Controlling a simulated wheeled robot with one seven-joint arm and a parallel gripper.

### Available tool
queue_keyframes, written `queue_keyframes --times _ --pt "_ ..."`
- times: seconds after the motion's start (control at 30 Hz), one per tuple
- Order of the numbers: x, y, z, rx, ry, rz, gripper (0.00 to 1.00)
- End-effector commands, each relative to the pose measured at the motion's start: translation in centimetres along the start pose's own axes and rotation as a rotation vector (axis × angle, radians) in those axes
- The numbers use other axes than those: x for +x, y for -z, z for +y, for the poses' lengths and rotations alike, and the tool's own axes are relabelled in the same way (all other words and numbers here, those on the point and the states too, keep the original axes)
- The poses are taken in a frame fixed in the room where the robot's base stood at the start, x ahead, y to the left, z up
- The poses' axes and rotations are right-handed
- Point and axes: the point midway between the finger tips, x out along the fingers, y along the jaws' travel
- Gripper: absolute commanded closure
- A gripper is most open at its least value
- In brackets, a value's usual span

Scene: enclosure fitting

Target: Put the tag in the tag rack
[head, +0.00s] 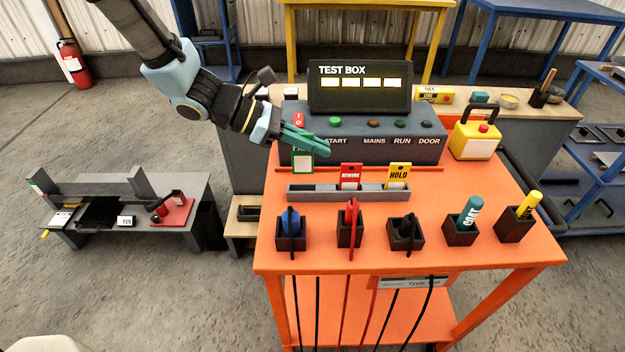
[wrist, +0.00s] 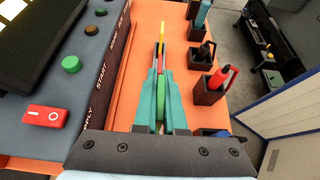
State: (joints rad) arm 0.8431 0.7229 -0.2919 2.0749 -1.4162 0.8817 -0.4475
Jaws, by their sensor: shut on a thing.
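My gripper (head: 314,145) is shut on a green tag (head: 302,160), which hangs upright below the fingers over the orange table. In the wrist view the green tag (wrist: 161,103) shows edge-on between my teal fingers (wrist: 160,80). The tag rack (head: 318,194) is a long grey holder on the table, a little in front of and below the tag. A red REWORK tag (head: 350,175) stands in its middle and a yellow HOLD tag (head: 397,175) at its right. The left part of the rack looks empty. The held tag is apart from the rack.
The grey test box (head: 385,148) stands right behind the tag, with a red switch (wrist: 46,116) and buttons. In front of the rack, several dark holders (head: 292,236) carry plugs and markers. A yellow box (head: 474,140) stands at the right.

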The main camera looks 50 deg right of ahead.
Motion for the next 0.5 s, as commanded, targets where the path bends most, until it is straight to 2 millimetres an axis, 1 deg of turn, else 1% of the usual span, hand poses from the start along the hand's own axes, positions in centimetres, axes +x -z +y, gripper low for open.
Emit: queue_keyframes --times 0.1,0.27,0.5 --pt "0.9 1.6 -0.1 -0.002 0.004 0.0 1.0" --pt "1.5 2.8 0.0 0.0 0.003 0.0 1.0" --pt "3.1 5.5 -0.1 0.0 0.005 -0.001 1.0"
